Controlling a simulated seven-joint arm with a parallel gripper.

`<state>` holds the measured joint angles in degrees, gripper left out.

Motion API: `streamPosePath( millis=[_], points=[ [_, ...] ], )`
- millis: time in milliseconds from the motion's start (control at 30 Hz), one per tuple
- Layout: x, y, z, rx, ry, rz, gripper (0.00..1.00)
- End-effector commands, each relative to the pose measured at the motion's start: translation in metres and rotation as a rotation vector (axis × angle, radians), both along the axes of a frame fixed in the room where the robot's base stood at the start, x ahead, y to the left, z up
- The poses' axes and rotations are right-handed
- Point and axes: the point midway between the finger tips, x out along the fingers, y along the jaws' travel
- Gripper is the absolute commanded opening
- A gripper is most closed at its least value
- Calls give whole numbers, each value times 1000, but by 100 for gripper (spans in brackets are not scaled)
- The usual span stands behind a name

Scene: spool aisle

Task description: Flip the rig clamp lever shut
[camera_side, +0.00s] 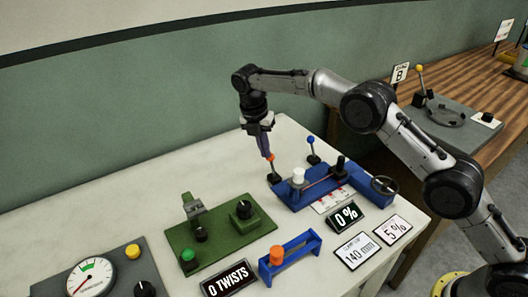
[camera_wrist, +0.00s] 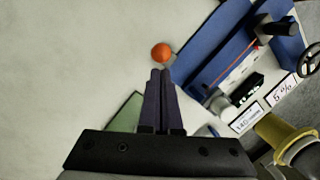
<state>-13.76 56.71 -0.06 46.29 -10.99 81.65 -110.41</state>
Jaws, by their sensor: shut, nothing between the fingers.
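The blue rig (camera_side: 318,188) stands on the white table, and part of it shows at the upper right in the wrist view (camera_wrist: 225,50). At its left end a lever with an orange ball knob (camera_side: 270,157) stands roughly upright on a dark base. A second lever with a blue ball knob (camera_side: 311,140) stands at the rig's back. I cannot tell from markings which is the clamp lever. My gripper (camera_side: 267,154) points down with its fingers shut and empty, right by the orange knob. In the wrist view the orange knob (camera_wrist: 161,53) lies just beyond the fingertips (camera_wrist: 160,72); contact is unclear.
A green fixture (camera_side: 220,230), a blue bracket with an orange piece (camera_side: 290,250), and a gauge panel (camera_side: 100,275) stand on the table. Display signs (camera_side: 345,217) stand in front of the rig. The table left of the rig's lever is clear.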

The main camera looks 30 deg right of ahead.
Motion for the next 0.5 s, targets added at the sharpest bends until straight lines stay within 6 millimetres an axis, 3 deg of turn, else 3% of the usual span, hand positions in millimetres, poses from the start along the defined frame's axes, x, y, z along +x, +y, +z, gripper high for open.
streamPosePath(
  millis=[333,500],
  points=[
    [1,2,4,3,-6,1,0],
    [2,5,20,4,-10,2,0]
  ],
)
